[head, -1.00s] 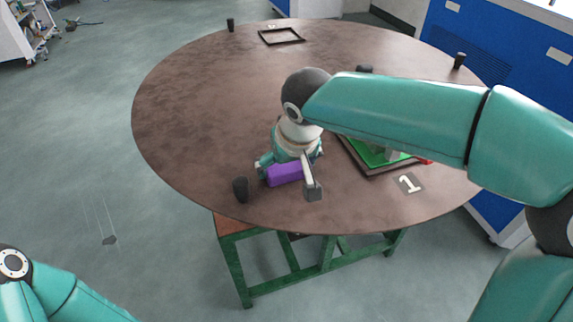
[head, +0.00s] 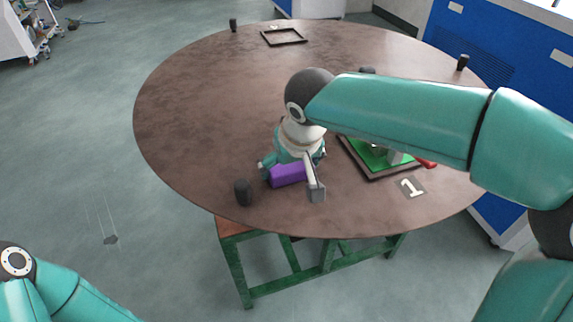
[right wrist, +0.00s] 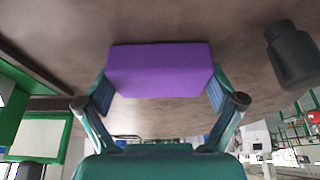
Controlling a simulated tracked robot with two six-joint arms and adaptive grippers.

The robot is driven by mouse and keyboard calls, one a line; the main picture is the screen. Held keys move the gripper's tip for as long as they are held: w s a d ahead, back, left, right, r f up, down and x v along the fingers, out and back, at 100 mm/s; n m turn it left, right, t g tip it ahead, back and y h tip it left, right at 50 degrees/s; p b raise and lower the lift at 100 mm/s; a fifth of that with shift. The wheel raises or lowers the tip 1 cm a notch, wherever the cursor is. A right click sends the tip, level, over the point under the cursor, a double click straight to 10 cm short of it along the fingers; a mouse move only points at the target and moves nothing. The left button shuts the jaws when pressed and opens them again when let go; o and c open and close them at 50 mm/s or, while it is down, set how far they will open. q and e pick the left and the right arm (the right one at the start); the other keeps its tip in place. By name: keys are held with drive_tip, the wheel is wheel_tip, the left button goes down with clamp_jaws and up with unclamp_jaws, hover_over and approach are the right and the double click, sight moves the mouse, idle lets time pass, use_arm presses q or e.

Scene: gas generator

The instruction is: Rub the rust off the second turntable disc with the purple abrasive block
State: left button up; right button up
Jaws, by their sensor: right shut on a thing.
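The turntable disc (head: 190,125) is a large round brown top with dark mottled patches, on a green-framed stand. My right gripper (head: 287,166) is shut on the purple abrasive block (head: 288,176) near the disc's front edge. In the right wrist view the block (right wrist: 160,70) sits lengthwise between the two fingers of my right gripper (right wrist: 159,92). It is at or just above the brown surface; I cannot tell if it touches. My forearm hides part of the disc's right side. Only my left arm shows at the lower left; its gripper is out of view.
A black knob (head: 243,192) stands just left of the block, and others stand around the rim. A green tray (head: 368,155) in a dark frame lies to the right, beside a "1" label (head: 409,187). An empty dark frame (head: 283,37) lies at the back. The disc's left side is clear.

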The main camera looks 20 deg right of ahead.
wheel_tip(320, 180, up, 4)
drive_tip(key=shift+s+r+p, duration=0.15)
drive_tip(key=shift+r+p, duration=0.05)
drive_tip(key=shift+p, duration=0.75)
drive_tip(key=shift+r+p, duration=0.55)
drive_tip(key=shift+r, duration=0.1)
drive_tip(key=shift+a+r+p, duration=0.1)
drive_tip(key=shift+r+p, duration=0.85)
drive_tip(key=shift+r, duration=0.25)
